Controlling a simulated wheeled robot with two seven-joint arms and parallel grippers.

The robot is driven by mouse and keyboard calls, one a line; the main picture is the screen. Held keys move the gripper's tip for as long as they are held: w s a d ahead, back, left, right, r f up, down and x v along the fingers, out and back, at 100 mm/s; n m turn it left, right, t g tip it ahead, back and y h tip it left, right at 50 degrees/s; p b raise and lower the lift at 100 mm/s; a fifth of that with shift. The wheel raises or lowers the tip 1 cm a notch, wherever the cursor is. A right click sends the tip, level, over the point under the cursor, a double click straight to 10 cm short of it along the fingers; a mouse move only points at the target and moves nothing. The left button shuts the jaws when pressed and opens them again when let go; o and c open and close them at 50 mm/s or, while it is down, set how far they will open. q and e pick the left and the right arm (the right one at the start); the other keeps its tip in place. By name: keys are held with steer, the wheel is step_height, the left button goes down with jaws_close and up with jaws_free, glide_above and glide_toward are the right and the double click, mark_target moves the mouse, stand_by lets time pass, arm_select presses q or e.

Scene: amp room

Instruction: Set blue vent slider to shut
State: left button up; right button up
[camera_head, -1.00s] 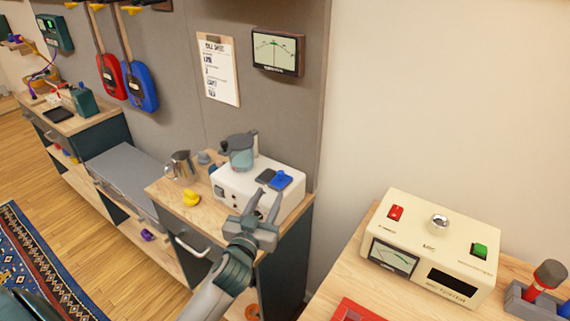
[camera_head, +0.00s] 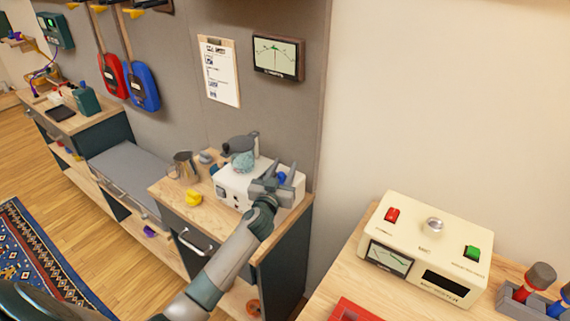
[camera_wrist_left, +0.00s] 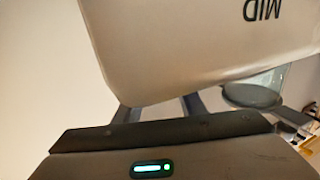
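The blue vent slider (camera_head: 282,177) shows as a small blue piece on top of the white box (camera_head: 231,186), mostly hidden behind my left gripper. My left gripper (camera_head: 273,170) is over the right part of the box, its fingers apart with nothing visible between them. I cannot tell whether it touches the slider. In the left wrist view a pale surface of the box (camera_wrist_left: 190,40) fills the top, with upside-down lettering "MID", and covers the finger ends. My right gripper is not in view.
A glass jug (camera_head: 241,153) stands on the left of the box. A metal pitcher (camera_head: 184,167) and a yellow duck (camera_head: 193,197) are on the wooden counter beside it. A cream meter box (camera_head: 455,243) stands on the front right table. The wall rises close behind.

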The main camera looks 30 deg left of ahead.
arm_select(q)
steer(key=shift+w+a, duration=0.1)
steer(key=shift+w, duration=0.45)
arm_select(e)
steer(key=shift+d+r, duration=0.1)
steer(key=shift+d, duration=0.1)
arm_select(q)
jaws_close()
steer(key=shift+w+a, duration=0.2)
steer(key=shift+a, duration=1.15)
steer(key=shift+w+a, duration=0.15)
steer(key=shift+a, duration=1.2)
steer(key=shift+r, duration=0.15)
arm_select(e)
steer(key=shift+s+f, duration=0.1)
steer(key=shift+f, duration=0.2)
arm_select(q)
jaws_free()
steer(key=shift+a, duration=0.15)
steer(key=shift+s+b, duration=0.1)
steer(key=shift+b, duration=0.2)
